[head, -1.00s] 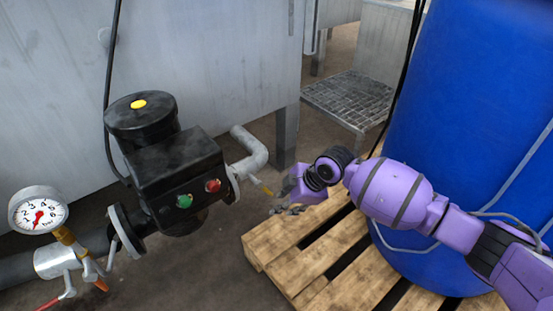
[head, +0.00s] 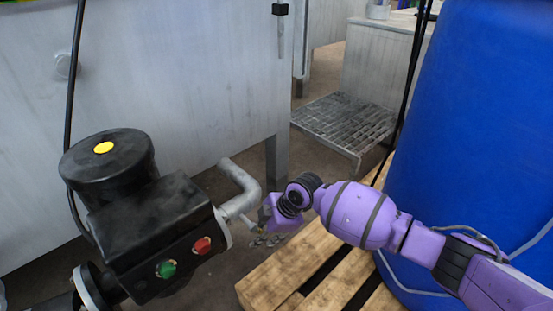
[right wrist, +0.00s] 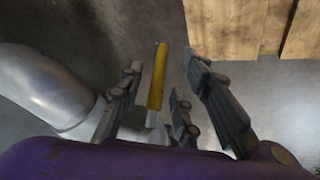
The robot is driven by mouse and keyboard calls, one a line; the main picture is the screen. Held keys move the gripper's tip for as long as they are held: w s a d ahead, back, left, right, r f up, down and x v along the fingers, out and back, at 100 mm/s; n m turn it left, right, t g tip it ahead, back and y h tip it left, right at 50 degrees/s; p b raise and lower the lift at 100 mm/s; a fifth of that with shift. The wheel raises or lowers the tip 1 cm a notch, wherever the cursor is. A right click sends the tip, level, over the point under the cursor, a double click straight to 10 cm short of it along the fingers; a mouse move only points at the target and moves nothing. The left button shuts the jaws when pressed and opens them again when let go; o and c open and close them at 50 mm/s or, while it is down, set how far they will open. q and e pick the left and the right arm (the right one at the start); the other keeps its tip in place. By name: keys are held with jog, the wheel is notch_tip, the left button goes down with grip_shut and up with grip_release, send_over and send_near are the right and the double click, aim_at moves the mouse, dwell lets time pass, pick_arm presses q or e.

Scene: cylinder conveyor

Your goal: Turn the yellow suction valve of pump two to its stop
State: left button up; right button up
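The yellow valve handle (right wrist: 156,80) stands out between the fingers of my right gripper (right wrist: 168,72) in the right wrist view. The fingers are spread, with visible gaps on both sides of the handle. In the head view, my right gripper (head: 263,238) is beside the grey pipe elbow (head: 243,186), just right of the pump. The black pump (head: 155,225) has a yellow cap spot, a green button and a red button. My left gripper is not in view.
A blue drum (head: 470,110) stands on a wooden pallet (head: 275,278) close to my right arm. A grey tank wall (head: 170,70) is behind the pump. A metal grate step (head: 343,122) is farther back. A black cable hangs at left.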

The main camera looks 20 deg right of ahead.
jog(key=shift+w+a+f, duration=0.1)
jog(key=shift+w+a, duration=0.05)
jog(key=shift+w, duration=0.15)
jog(key=c, duration=0.8)
grip_shut()
jog(key=h+p, duration=0.1)
jog(key=p, duration=0.1)
jog(key=r+t+h+p, duration=0.1)
jog(key=p, duration=0.1)
jog(key=d+r+h+p, duration=0.1)
jog(key=p, duration=0.2)
jog(key=shift+w+d+n, duration=0.1)
jog(key=shift+w+n, duration=0.2)
jog(key=shift+n, duration=0.1)
jog(key=shift+d+r+t+h+p, duration=0.25)
jog(key=shift+t+h+p, duration=0.25)
jog(key=shift+h+p, duration=0.35)
jog(key=shift+w+d+r+n+h+p, duration=0.1)
jog(key=shift+n+h+p, duration=0.25)
jog(key=shift+p, duration=0.2)
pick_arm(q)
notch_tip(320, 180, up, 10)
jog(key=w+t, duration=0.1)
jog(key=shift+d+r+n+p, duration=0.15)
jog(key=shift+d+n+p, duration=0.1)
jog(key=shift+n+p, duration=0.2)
pick_arm(e)
jog(key=shift+d+t+h, duration=0.15)
jog(key=shift+t+h, duration=0.15)
jog(key=shift+h, duration=0.1)
